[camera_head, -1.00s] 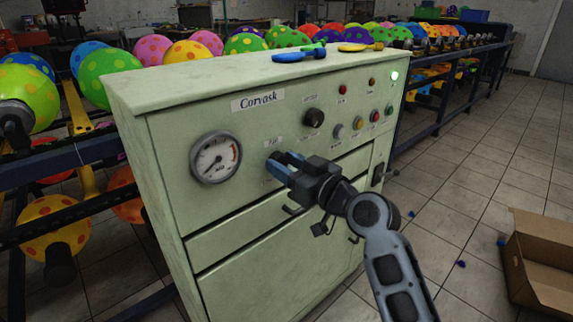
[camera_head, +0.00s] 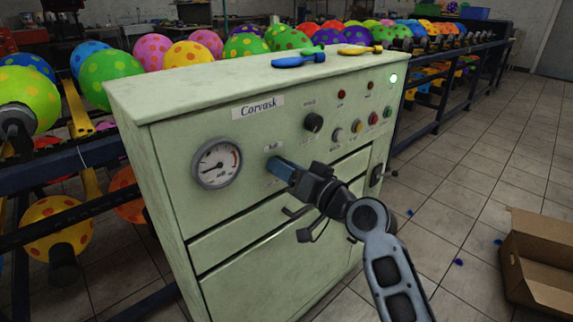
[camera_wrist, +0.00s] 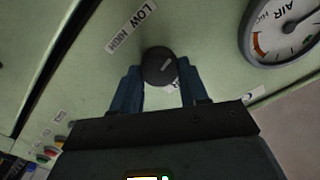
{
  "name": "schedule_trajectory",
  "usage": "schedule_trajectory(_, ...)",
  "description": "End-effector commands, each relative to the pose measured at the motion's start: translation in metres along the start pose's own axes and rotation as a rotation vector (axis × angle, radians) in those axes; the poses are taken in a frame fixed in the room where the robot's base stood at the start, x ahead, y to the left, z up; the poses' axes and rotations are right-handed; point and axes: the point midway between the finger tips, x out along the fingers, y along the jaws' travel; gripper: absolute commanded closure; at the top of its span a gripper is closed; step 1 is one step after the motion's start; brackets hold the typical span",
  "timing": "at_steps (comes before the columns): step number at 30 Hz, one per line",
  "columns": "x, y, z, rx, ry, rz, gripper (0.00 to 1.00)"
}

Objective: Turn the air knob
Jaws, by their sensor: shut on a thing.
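The air knob (camera_wrist: 160,66) is a round dark knob on the pale green front panel of the machine. In the wrist view it sits between the two blue fingers of my gripper (camera_wrist: 158,88), which is shut on it. A LOW/HIGH label lies beside it. In the head view my gripper (camera_head: 275,168) reaches the panel right of the gauge, and its fingers hide the knob. The white AIR gauge (camera_head: 216,163) has a red band on its right side; it also shows at the wrist view's upper right (camera_wrist: 283,30).
Another black knob (camera_head: 313,122) and several coloured buttons (camera_head: 357,126) are right of my gripper. A green lamp (camera_head: 393,78) glows. Drawer handles project below. Blue (camera_head: 298,59) and yellow tools lie on top. A cardboard box (camera_head: 540,260) stands on the floor at right.

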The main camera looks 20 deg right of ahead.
Motion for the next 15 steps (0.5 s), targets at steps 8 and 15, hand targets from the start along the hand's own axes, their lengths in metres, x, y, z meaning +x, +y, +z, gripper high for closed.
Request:
schedule_trajectory(8, -0.0004, 0.0004, -0.0015, 0.262, -0.001, 0.002, 0.87)
schedule_trajectory(15, -0.0003, 0.0012, -0.0014, 0.491, -0.001, 0.002, 0.87)
